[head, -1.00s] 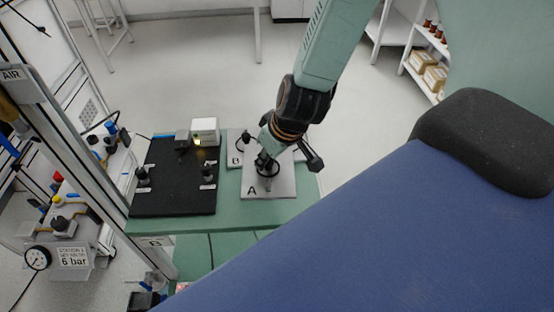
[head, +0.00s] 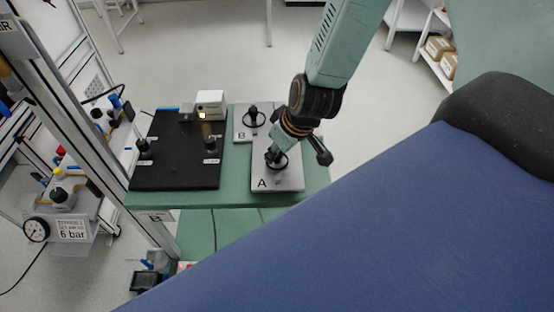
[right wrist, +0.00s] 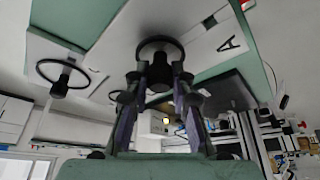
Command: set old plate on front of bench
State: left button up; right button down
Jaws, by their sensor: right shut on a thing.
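Plate A (head: 292,183), pale grey with a ringed post, is at the front right of the green bench (head: 235,199), close to the front edge. I cannot tell whether it rests on the bench or hangs just above it. My right gripper (head: 276,160) is shut on its post. In the right wrist view, the fingers (right wrist: 158,95) close around the post below the black ring, and plate A (right wrist: 212,45) shows behind them. Plate B (head: 241,131), with a similar ringed post (head: 253,118), sits behind plate A to the left. My left gripper is not in view.
A black mat (head: 172,172) with small dark fittings covers the bench's left part. A white box (head: 211,99) with a lit lamp stands at its back. A metal frame post (head: 75,115) and a pressure gauge (head: 36,229) are at the left.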

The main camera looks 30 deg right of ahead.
jog(key=x, duration=0.1)
jog(key=b+x, duration=0.1)
jog(key=shift+s+f, duration=0.1)
jog(key=shift+f, duration=0.4)
jog(key=shift+r, duration=0.1)
jog(key=shift+s, duration=0.2)
jog(key=c, duration=1.1)
grip_release()
jog(key=shift+w, duration=0.1)
jog(key=shift+c, duration=0.2)
